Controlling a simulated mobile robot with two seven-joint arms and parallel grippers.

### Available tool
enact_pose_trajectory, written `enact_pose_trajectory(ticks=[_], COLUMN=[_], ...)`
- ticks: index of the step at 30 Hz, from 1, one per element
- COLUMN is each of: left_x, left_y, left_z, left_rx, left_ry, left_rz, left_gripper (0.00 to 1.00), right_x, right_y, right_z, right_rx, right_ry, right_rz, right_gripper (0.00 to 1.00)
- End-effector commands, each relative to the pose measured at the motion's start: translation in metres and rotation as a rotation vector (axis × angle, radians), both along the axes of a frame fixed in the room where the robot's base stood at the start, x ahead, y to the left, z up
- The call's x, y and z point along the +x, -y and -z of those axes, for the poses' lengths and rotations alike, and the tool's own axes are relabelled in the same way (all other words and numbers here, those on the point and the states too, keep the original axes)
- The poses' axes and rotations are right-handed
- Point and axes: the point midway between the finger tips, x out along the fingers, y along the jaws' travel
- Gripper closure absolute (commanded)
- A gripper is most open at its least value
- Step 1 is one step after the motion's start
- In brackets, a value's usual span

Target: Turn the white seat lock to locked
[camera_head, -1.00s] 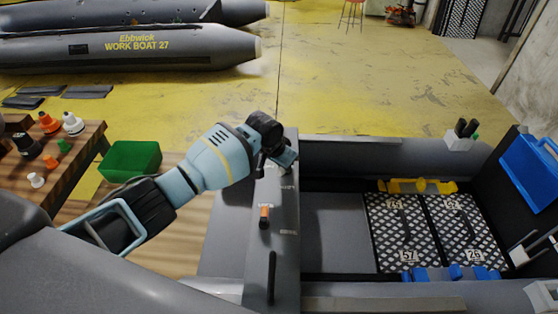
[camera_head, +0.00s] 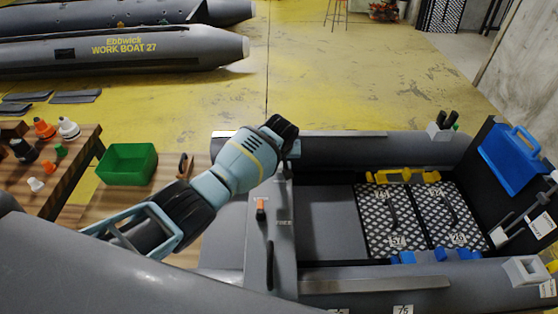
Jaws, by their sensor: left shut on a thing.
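My right gripper is not in view.
A wooden bench (camera_head: 75,165) at left carries orange, white, black and green valve pieces. A green bin (camera_head: 127,164) stands beside it. Inside the boat are patterned floor panels (camera_head: 392,220), yellow and blue fittings, and a blue case (camera_head: 510,160). Yellow floor beyond is open.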

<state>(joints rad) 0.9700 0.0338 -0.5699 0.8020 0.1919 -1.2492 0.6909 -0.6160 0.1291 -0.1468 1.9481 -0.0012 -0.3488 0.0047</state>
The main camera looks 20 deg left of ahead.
Motion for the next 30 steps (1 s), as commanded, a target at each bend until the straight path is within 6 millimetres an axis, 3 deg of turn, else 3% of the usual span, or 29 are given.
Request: enact_pose_trajectory(ticks=[15,16,20,30], left_x=[0.0006,0.0006,0.0006,0.0000], left_y=[0.0003,0.0003,0.0002,0.0003], left_z=[-0.0009,-0.0009,-0.0006,-0.0007], left_rx=[0.000,0.000,0.000,0.000], left_ry=[0.001,0.001,0.001,0.000], left_rz=[-0.020,-0.020,-0.020,-0.018], left_gripper=[1.00,0.81,0.64,0.62], right_x=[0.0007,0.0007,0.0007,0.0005], right_y=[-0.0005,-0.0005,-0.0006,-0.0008], right_z=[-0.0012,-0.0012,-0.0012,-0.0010], right_rx=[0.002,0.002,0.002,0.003], right_ry=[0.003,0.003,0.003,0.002], right_rz=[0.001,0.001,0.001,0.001], right_gripper=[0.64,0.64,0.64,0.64])
